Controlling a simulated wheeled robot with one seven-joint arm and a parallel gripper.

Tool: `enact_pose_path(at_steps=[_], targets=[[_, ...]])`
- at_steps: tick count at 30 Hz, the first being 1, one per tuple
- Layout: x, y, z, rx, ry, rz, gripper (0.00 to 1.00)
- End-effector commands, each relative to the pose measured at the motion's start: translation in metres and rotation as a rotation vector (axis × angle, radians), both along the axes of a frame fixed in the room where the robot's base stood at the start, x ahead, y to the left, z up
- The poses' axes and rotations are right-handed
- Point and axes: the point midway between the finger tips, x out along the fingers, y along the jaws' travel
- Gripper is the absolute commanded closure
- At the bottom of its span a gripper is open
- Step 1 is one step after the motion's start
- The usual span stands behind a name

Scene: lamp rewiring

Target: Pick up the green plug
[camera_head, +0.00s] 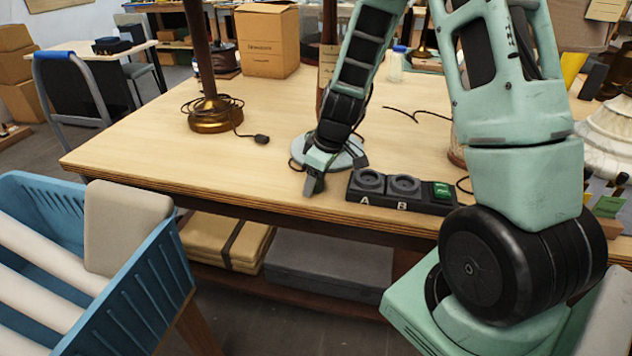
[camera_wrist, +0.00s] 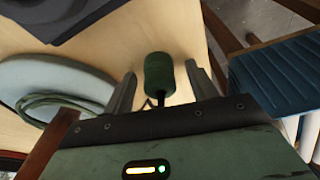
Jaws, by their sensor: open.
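The green plug (camera_wrist: 159,72) is a short dark-green cylinder with a dark cable running from its near end. In the wrist view it lies between the two spread fingers of my gripper (camera_wrist: 160,82), with a gap visible on each side. My gripper (camera_head: 315,178) is open, low over the front part of the table, left of the socket strip. In the head view I cannot tell the plug apart from my fingers. Whether the plug touches the table is not clear.
A black socket strip (camera_head: 402,190) marked A and B, with a green switch, is just right of my gripper. A pale round lamp base (camera_head: 350,157) with coiled cable is behind it. A brass lamp (camera_head: 210,115) stands left. A blue crate (camera_head: 150,290) is front left.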

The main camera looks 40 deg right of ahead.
Motion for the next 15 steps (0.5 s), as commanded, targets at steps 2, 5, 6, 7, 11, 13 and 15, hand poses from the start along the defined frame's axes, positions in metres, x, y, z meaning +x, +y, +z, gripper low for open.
enact_pose_path(at_steps=[2, 5, 6, 7, 11, 13, 15], targets=[[0.0002, -0.0001, 0.0002, 0.0, 0.0, 0.0, 0.43], [0.0001, -0.0001, 0.0003, 0.0, 0.0, 0.0, 0.48], [0.0, -0.0001, 0.0004, 0.0, 0.0, 0.0, 0.59], [0.0, -0.0001, 0.0004, 0.0, 0.0, 0.0, 0.68], [-0.0001, -0.0001, 0.0005, 0.0, 0.0, 0.0, 0.91], [-0.0001, 0.0, 0.0006, 0.0, 0.0, 0.0, 0.91], [0.0, -0.0001, 0.0006, 0.0, 0.0, 0.0, 0.91]])
